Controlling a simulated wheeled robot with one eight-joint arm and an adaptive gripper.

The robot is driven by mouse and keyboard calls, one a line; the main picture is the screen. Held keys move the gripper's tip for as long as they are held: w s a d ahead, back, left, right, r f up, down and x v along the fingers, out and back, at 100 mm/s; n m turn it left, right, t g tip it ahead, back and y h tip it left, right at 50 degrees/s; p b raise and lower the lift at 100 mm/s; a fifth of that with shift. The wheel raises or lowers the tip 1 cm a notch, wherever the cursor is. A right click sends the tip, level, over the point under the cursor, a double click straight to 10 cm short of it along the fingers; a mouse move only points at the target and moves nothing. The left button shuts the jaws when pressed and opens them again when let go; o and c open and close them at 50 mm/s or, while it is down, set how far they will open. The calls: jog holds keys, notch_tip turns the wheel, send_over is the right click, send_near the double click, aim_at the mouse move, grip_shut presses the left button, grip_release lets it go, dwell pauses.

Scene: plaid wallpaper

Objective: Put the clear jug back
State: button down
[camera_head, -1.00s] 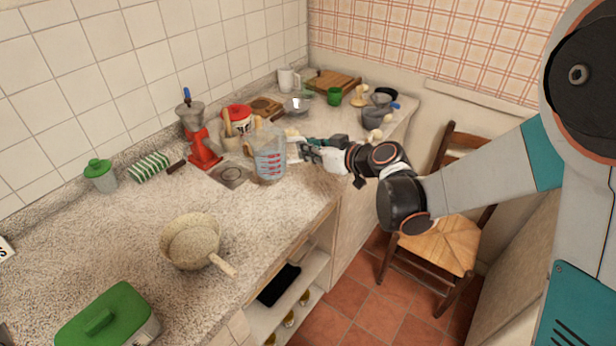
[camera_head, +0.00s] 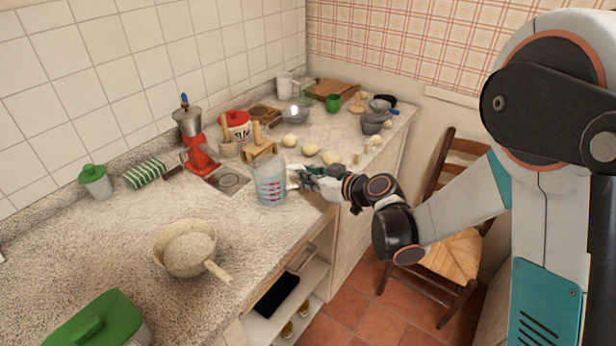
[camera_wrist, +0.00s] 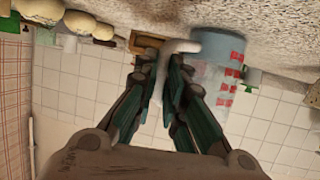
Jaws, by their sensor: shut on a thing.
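The clear jug (camera_head: 270,182) has red markings and stands upright at the counter's front edge, left of my gripper (camera_head: 300,176). My gripper is shut on the jug's pale handle. In the wrist view, which is upside down, the handle (camera_wrist: 178,46) lies between the two fingers (camera_wrist: 161,58), and the jug (camera_wrist: 217,72) shows beside them with a bluish lower part. Its base is close to the counter; I cannot tell whether it touches.
A beige pan (camera_head: 187,248) sits on the counter (camera_head: 110,250) nearer me. A red grinder (camera_head: 196,150), a red-lidded jar (camera_head: 236,124) and a wooden block (camera_head: 260,150) stand behind the jug. Several pale round items (camera_head: 310,150) lie to its right. The counter between jug and pan is clear.

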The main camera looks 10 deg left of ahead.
jog(key=c, duration=1.7)
grip_release()
jog(key=shift+f, duration=0.1)
jog(key=shift+o, duration=0.2)
jog(key=shift+r, duration=0.25)
jog(key=p+v, duration=0.3)
jog(key=v, duration=0.9)
jog(key=shift+d, duration=0.1)
jog(key=s+d+r+m+h, duration=0.4)
jog(key=s+d, duration=0.6)
jog(key=d, duration=0.3)
jog(key=s+d+r+m+h, duration=0.4)
jog(key=s+d+m+h, duration=0.3)
jog(key=s+d, duration=0.4)
jog(key=shift+d+r+h, duration=0.25)
jog(key=shift+d+h, duration=0.05)
jog(key=shift+d, duration=0.75)
